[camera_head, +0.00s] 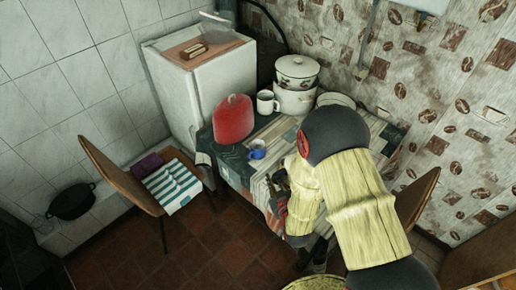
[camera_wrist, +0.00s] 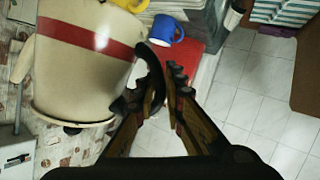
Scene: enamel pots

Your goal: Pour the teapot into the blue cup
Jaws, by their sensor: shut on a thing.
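The teapot (camera_wrist: 85,45) is cream with a red band and fills the left of the wrist view. It looks strongly tilted there, with its wide rim low in the picture. My gripper (camera_wrist: 160,88) is shut on its dark curved handle (camera_wrist: 153,70). The blue cup (camera_head: 257,150) stands upright on the table near its left front edge. It also shows in the wrist view (camera_wrist: 165,31), just beyond the teapot. In the head view my arm hides the teapot and most of my gripper.
A red rounded thing (camera_head: 233,121) stands behind the blue cup on the patterned table cloth (camera_head: 232,172). A white mug (camera_head: 266,103) and white pots (camera_head: 295,98) stand farther back. A chair (camera_head: 124,180) with a striped towel (camera_head: 175,184) is at the left.

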